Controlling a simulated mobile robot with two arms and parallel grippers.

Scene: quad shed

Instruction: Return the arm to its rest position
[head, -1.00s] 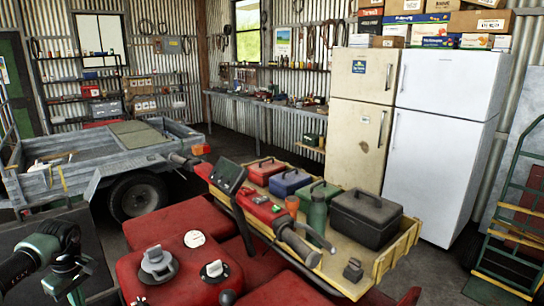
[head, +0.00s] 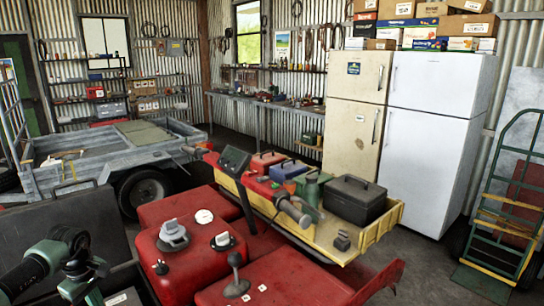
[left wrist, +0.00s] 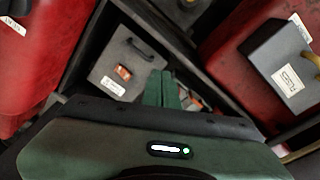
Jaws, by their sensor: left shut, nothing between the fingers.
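My left arm (head: 65,262), green and black, comes in at the lower left of the head view; its fingertips are cut off or hidden there. In the left wrist view my left gripper (left wrist: 161,88) shows two green fingers pressed together, with nothing between them. Below the fingers are a grey box with a black handle (left wrist: 122,62) and dark gaps between shelf-like edges. My right arm and gripper are not in view.
A red quad (head: 185,250) stands close in front. Its wooden-sided tray (head: 385,222) carries a black toolbox (head: 355,200) and smaller boxes. A grey trailer (head: 70,172) is at left, fridges (head: 437,150) behind, a green hand truck (head: 508,200) at right. Concrete floor shows between them.

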